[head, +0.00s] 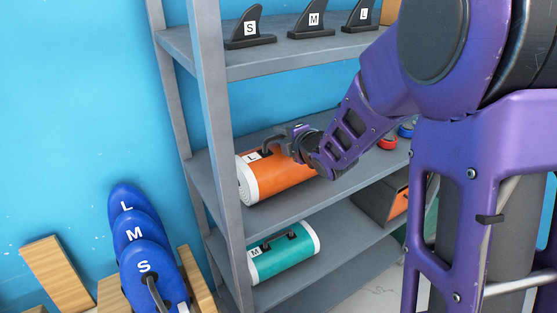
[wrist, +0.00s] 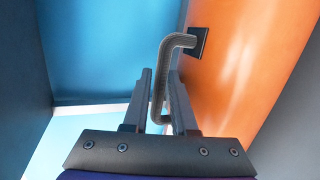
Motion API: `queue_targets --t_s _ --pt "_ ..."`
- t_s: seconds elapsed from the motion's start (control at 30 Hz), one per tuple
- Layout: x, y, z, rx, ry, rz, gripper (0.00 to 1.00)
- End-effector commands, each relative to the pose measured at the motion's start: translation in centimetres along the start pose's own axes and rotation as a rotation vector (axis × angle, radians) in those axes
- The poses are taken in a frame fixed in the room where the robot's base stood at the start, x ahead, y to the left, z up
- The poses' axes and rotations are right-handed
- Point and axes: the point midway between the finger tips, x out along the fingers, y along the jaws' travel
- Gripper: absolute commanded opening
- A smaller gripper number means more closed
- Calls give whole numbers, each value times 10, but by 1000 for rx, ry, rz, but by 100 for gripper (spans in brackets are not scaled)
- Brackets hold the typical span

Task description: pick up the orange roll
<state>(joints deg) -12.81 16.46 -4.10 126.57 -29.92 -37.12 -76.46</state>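The orange roll (head: 285,182) lies on its side on the middle shelf, with a pale end cap and an "L" label. In the wrist view its orange surface (wrist: 240,75) fills the right side. A grey bent handle (wrist: 160,80) stands out from it on a dark mount. My gripper (head: 283,143) is at the top of the roll. In the wrist view my gripper's fingers (wrist: 160,90) stand on either side of the handle, with a small gap showing beside it. The fingers look open around the handle. My gripper and wrist hide part of the roll's top.
A teal roll (head: 283,252) marked M lies on the shelf below. Black fins (head: 312,22) stand on the shelf above. The grey rack post (head: 215,130) is left of the roll. Blue boards (head: 147,245) stand at lower left. Red and blue items (head: 388,141) sit farther right.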

Motion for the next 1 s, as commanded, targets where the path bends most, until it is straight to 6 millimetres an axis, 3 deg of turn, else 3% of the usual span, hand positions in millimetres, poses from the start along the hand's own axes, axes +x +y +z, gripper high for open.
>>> queue_targets --t_s 0.23,0.4,1.0 --pt "0 0 0 0 0 0 25" --pt "0 0 0 0 0 0 0" --pt "0 -1 0 -2 1 -1 0"
